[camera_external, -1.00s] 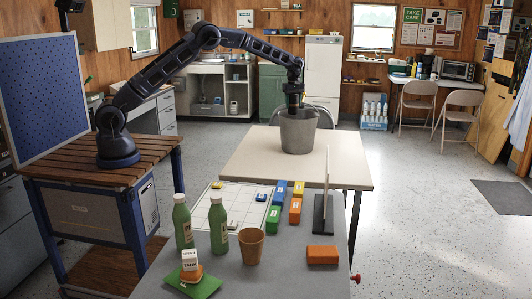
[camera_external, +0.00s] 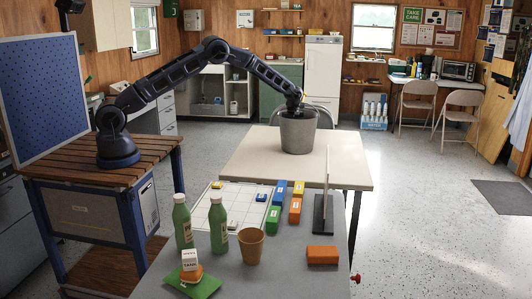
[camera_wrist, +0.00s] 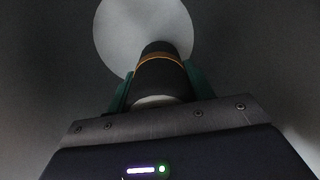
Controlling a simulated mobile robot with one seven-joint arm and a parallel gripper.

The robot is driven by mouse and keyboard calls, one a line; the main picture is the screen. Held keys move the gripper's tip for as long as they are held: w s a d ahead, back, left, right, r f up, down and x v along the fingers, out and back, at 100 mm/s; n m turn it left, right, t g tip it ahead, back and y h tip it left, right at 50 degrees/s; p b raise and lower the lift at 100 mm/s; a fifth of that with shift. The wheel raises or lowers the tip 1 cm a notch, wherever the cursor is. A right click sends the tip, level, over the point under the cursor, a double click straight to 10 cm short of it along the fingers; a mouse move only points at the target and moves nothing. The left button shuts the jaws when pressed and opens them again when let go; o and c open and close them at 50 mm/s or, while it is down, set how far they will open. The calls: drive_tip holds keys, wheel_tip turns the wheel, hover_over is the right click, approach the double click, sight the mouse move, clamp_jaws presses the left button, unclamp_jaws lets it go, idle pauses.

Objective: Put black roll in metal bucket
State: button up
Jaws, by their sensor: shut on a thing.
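The metal bucket (camera_external: 298,133) is grey and stands upright on the pale table at the back. My gripper (camera_external: 293,108) is down at the bucket's mouth, its fingers hidden inside the bucket in the external view. In the wrist view my gripper (camera_wrist: 158,85) is shut on the black roll (camera_wrist: 160,75), a dark cylinder with an orange band, between green fingers. The bucket's pale round bottom (camera_wrist: 125,28) shows beyond the roll, with dark walls around it. I cannot tell whether the roll touches the bottom.
The pale table (camera_external: 250,165) is otherwise clear around the bucket. The nearer grey table (camera_external: 290,265) holds two green bottles (camera_external: 200,222), a brown cup (camera_external: 251,246), several coloured blocks (camera_external: 275,216) and an upright divider (camera_external: 324,205). A blue pegboard (camera_external: 42,97) stands beside my arm's base.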

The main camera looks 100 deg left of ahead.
drive_tip(key=shift+f, duration=1.8)
drive_tip(key=shift+f, duration=0.15)
drive_tip(key=o, duration=1)
drive_tip(key=shift+o, duration=0.2)
